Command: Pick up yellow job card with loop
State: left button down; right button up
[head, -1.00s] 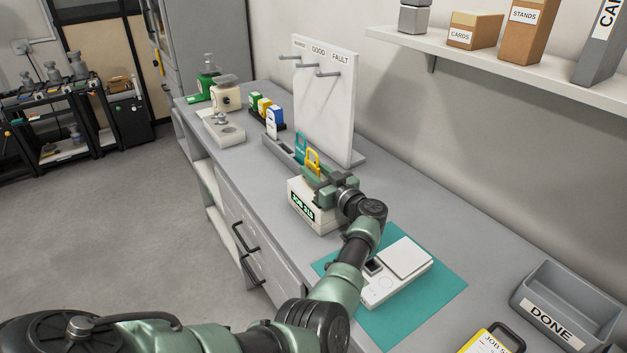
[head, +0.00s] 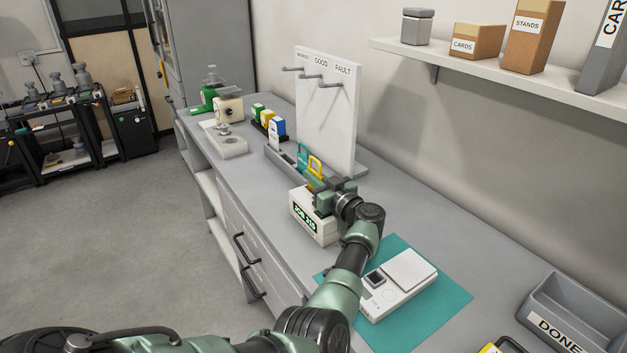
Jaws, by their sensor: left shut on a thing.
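The yellow job card with its loop (head: 315,165) stands upright at the near end of a grey card rack (head: 280,160), next to a teal card (head: 303,153). My left gripper (head: 318,183) is at the yellow card, just above the white box with the JOB display. Its jaws are shut on the card. The lower part of the card is hidden by the gripper and the box. My right gripper is out of view.
The white JOB display box (head: 315,222) sits right below the gripper. A white peg board (head: 327,120) stands close behind. A scale (head: 397,285) lies on a teal mat (head: 445,298). A grey DONE tray (head: 575,300) is at the lower right.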

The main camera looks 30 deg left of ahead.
pick_arm(q)
notch_tip(320, 180, up, 19)
jog(key=shift+r, duration=0.2)
dwell(0.3)
jog(key=shift+s, duration=0.1)
